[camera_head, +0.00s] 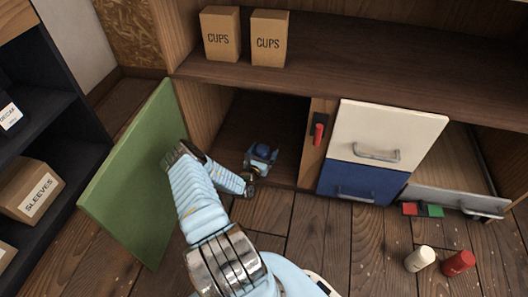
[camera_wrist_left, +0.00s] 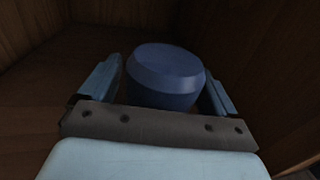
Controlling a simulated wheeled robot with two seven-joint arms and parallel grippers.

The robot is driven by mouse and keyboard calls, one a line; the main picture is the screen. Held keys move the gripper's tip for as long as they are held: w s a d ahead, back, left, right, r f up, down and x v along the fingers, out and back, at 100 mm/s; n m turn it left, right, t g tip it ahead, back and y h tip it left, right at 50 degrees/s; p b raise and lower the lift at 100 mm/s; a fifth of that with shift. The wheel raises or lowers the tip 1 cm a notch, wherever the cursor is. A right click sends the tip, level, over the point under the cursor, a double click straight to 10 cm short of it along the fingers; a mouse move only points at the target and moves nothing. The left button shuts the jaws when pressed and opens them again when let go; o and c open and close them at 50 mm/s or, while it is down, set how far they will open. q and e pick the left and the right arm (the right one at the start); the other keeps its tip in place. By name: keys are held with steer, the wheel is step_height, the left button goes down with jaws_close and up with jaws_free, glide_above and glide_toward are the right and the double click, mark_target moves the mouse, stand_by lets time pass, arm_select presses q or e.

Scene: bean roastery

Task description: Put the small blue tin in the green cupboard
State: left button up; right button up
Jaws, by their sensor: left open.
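The green cupboard's door (camera_head: 130,180) stands swung open to the left, with its dark interior (camera_head: 232,122) showing. The small blue tin (camera_head: 263,148) is inside, near the front of the cupboard floor. It also shows in the left wrist view (camera_wrist_left: 165,72), upright between the two fingers. My left gripper (camera_head: 262,158) reaches into the cupboard opening with its fingers open on either side of the tin. A gap shows at the left finger; contact at the right finger is unclear. The tin's lower part is hidden by the gripper. My right gripper is not in view.
Right of the opening are a red handle (camera_head: 319,131), a cream panel (camera_head: 392,128) and a blue drawer front (camera_head: 358,184). A white cylinder (camera_head: 420,258) and a red one (camera_head: 458,262) are on the floor. Two CUPS boxes (camera_head: 220,35) stand on the shelf above.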

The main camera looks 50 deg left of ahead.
arm_select(q)
steer(key=p+v, duration=0.5)
steer(key=v, duration=0.7)
stand_by(0.9)
